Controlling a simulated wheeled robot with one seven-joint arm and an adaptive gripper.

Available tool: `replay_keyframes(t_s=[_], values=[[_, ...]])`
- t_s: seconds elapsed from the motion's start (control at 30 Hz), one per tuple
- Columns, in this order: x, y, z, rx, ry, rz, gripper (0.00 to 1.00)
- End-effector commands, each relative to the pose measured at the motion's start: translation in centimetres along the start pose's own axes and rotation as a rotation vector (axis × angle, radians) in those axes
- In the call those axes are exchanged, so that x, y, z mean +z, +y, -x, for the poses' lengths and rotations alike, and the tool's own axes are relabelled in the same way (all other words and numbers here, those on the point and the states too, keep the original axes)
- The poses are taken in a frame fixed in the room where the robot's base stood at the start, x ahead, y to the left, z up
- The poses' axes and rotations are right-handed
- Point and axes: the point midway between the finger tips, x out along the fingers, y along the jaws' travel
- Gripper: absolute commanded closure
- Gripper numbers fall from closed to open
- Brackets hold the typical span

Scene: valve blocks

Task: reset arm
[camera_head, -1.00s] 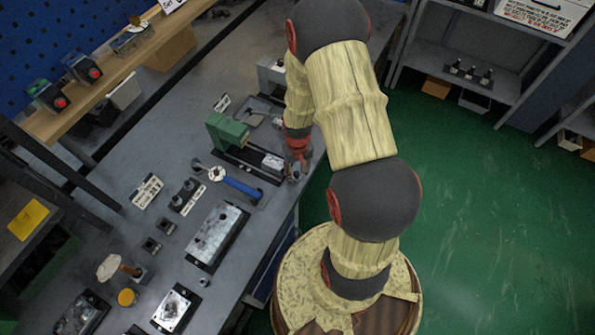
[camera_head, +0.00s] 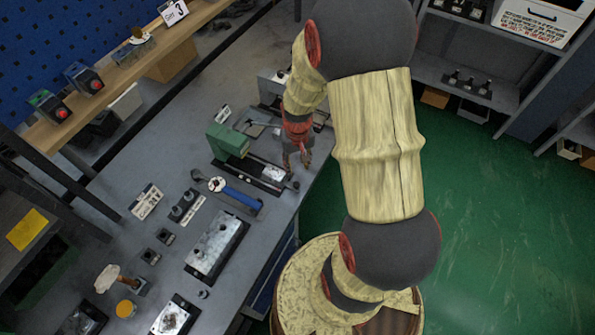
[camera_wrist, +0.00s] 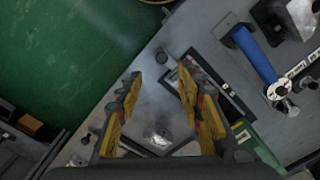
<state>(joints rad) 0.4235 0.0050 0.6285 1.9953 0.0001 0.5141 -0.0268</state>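My gripper (camera_head: 298,161) is at the end of my arm, above the right edge of the workbench (camera_head: 185,105), just right of the green vise (camera_head: 228,140). In the wrist view my gripper (camera_wrist: 160,72) shows two yellow-and-black fingers spread wide apart, with nothing held between them. The grey bench top and a small shiny metal part (camera_wrist: 158,137) show below and beyond the fingers. My arm's links hide part of the bench's right side in the head view.
A blue-handled tool (camera_head: 242,198) lies near the vise; it also shows in the wrist view (camera_wrist: 254,54). A metal block (camera_head: 217,243) and several small parts lie nearer on the bench. Shelves (camera_head: 465,65) stand at the upper right. Green floor (camera_head: 490,210) is clear on the right.

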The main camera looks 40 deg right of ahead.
Motion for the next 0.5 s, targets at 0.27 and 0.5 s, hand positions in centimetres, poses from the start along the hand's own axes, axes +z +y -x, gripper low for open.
replay_keyframes(t_s=[0.27, 0.5], values=[[0.06, 0.01, 0.63, 0.0, -0.001, 0.0, 0.63], [0.04, 0.01, 0.61, 0.0, -0.001, 0.0, 0.63]])
